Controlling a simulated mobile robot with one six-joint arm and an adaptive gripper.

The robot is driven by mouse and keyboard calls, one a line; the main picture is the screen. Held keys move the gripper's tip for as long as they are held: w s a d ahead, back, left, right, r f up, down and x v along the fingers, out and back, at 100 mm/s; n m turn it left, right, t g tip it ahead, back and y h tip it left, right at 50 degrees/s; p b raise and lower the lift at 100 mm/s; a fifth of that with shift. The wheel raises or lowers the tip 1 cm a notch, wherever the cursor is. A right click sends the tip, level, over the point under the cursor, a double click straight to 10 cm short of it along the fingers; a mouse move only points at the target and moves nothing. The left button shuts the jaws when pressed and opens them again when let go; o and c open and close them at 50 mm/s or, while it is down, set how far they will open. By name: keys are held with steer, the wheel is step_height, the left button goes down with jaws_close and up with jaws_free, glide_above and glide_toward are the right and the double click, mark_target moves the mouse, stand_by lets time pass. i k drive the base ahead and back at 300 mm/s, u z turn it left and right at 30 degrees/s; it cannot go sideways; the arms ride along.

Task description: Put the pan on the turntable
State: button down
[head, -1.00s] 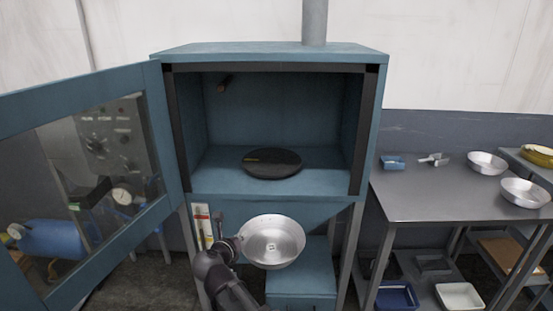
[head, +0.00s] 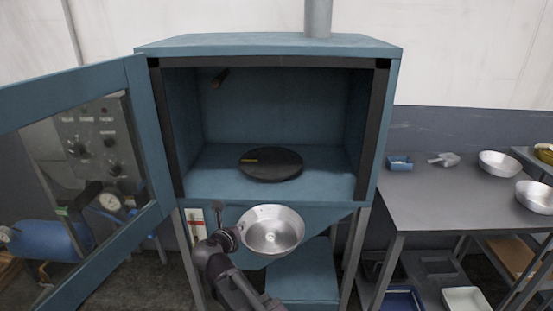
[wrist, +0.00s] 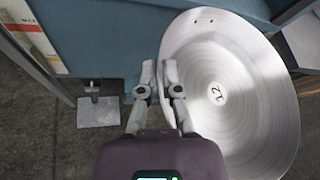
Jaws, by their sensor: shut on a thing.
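The pan (head: 270,232) is a round, shallow silver metal dish with sloping sides. My gripper (wrist: 172,85) is shut on the pan's left rim, one finger on each side of the wall. In the head view my gripper (head: 238,229) is at the pan's left edge. The turntable (head: 271,165) is a black disc with a yellow mark, lying bare on the cabinet floor.
The blue cabinet (head: 268,44) is open in front, its glazed door (head: 140,150) swung out to the left. A grey table (head: 440,205) at the right holds silver pans (head: 498,163), a scoop (head: 444,159) and a small blue container (head: 399,162).

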mark_target(271, 161)
steer(key=i, duration=0.85)
steer(key=u, duration=0.05)
